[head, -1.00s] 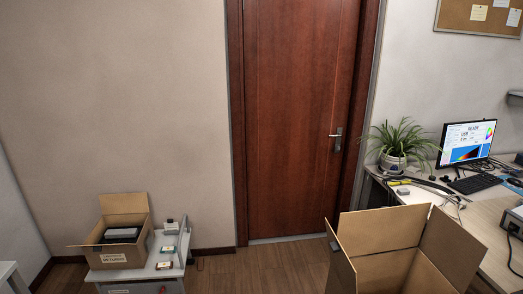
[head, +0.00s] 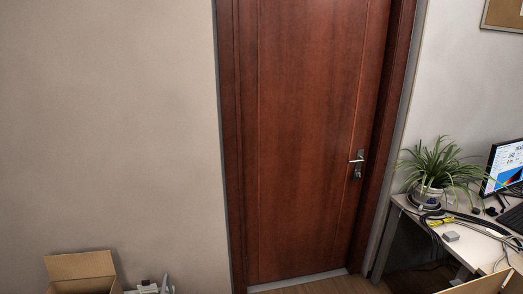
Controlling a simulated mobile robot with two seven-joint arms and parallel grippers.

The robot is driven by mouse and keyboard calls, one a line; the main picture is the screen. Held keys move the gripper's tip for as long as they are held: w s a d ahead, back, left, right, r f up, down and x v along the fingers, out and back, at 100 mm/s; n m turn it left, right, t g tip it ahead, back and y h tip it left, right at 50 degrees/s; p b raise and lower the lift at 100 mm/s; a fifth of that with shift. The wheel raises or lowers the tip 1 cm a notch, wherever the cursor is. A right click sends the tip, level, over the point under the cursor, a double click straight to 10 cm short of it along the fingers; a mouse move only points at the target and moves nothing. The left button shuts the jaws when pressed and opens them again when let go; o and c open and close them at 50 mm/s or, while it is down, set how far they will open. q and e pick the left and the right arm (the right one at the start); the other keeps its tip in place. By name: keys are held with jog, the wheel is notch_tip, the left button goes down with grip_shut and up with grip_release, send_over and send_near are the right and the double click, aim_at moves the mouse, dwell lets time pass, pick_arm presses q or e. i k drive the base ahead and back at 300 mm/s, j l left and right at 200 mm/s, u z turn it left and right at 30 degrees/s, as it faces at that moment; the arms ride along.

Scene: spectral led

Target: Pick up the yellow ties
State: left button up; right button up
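A small yellow item (head: 441,221), perhaps the yellow ties, lies on the desk at the right of the head view. It is beside dark cables and in front of the potted plant; it is too small to make out individual ties. Neither of my grippers shows in the head view.
The desk (head: 468,258) holds a potted plant (head: 430,195), a small grey block (head: 451,236), cables and a monitor (head: 505,166). An open cardboard box (head: 480,285) stands at the lower right edge. Another box (head: 82,268) is at lower left. A closed door (head: 300,140) is ahead.

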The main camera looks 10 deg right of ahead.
aim_at(442, 221)
jog(key=i+z, duration=0.5)
jog(key=i, duration=0.15)
jog(key=i+j+z, duration=0.25)
jog(key=i+z, duration=0.25)
jog(key=i, duration=0.15)
jog(key=i+z, duration=0.3)
jog(key=z, duration=0.15)
jog(key=i+j+z, duration=0.15)
jog(key=z, duration=0.3)
jog(key=i+j+z, duration=0.25)
jog(key=z, duration=0.2)
jog(key=i+j+z, duration=0.7)
jog(key=i+j, duration=0.05)
jog(key=j, duration=0.1)
